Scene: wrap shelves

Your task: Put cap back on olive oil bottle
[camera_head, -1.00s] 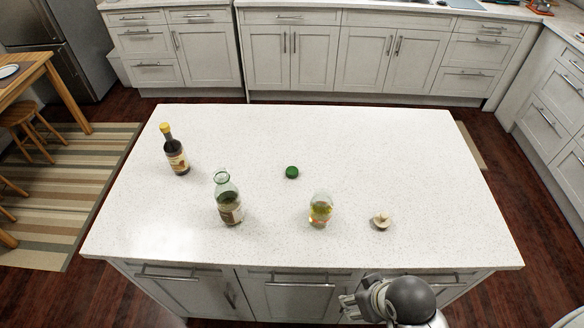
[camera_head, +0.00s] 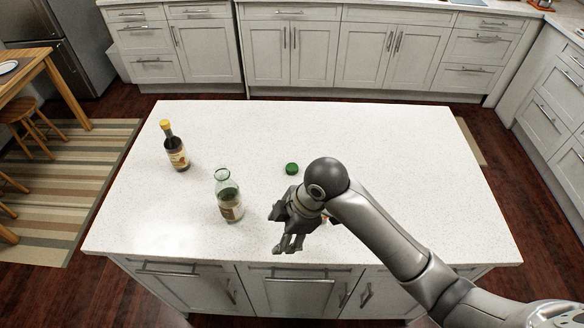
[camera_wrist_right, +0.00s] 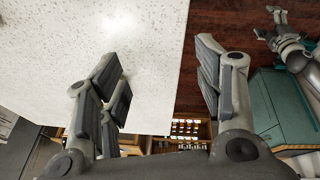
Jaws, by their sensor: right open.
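An uncapped green-tinted glass bottle (camera_head: 228,197) with a label stands upright on the white island, left of my right gripper; it looks like the olive oil bottle. A round green cap (camera_head: 291,168) lies on the counter behind my right gripper, right of the bottle. My right gripper (camera_head: 283,228) is open and empty above the front part of the island, apart from bottle and cap.
A dark bottle with a yellow cap (camera_head: 175,148) stands at the island's left. My right arm mostly hides a small glass jar and covers the pale stopper's spot. The island top (camera_head: 400,140) is clear at the back and right.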

